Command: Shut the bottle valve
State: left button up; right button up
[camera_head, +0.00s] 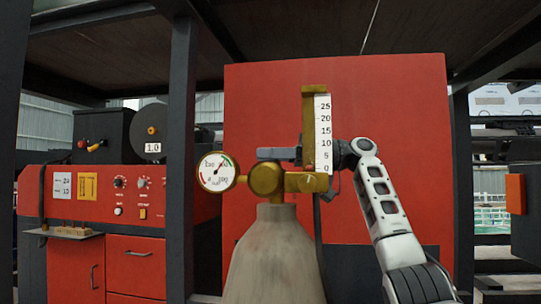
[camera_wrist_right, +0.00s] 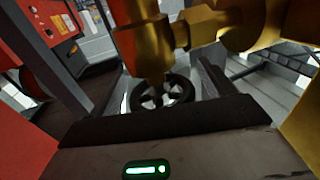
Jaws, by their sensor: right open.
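The gas bottle (camera_head: 275,262) stands upright in the middle of the head view, with a brass valve body (camera_head: 265,180) on top. In the right wrist view a black spoked handwheel (camera_wrist_right: 161,97) sits at the end of the brass stem (camera_wrist_right: 151,55). My right gripper (camera_head: 279,154) reaches in from the right at the height of the valve top, partly behind the scale. Its jaws are open, and the handwheel shows between the dark fingers in the wrist view. I cannot tell whether they touch it. The wheel is not clearly visible in the head view. My left gripper is out of view.
A round pressure gauge (camera_head: 217,171) sticks out left of the valve. An upright flow scale (camera_head: 322,133) stands close in front of my right gripper. A red panel (camera_head: 400,100) is behind. A red control cabinet (camera_head: 135,265) stands left, beyond a dark post (camera_head: 181,150).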

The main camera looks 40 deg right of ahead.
jog(key=c, duration=1)
jog(key=shift+o, duration=0.2)
jog(key=shift+f+b, duration=0.1)
jog(key=shift+b, duration=0.35)
jog(key=shift+f+m+t+h+b, duration=0.1)
jog(key=shift+m+t+h+b, duration=0.45)
jog(key=shift+m+t+h, duration=0.2)
jog(key=m+t+h+b, duration=0.1)
jog(key=m+t+h, duration=0.1)
jog(key=shift+w+d+h, duration=0.1)
jog(key=shift+h, duration=0.25)
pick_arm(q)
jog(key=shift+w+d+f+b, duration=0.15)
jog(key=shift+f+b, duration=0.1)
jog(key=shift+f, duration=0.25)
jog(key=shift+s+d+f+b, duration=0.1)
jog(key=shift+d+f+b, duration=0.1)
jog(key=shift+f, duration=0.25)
pick_arm(e)
jog(key=shift+w+d+r+m+t+h, duration=0.1)
jog(key=shift+m+t+h, duration=0.5)
jog(key=shift+h, duration=0.25)
jog(key=shift+d+r+m+t+h, duration=0.1)
jog(key=shift+m+t+h, duration=0.25)
jog(key=shift+m+h, duration=0.4)
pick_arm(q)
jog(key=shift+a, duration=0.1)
pick_arm(e)
jog(key=o, duration=1)
jog(key=shift+c, duration=0.2)
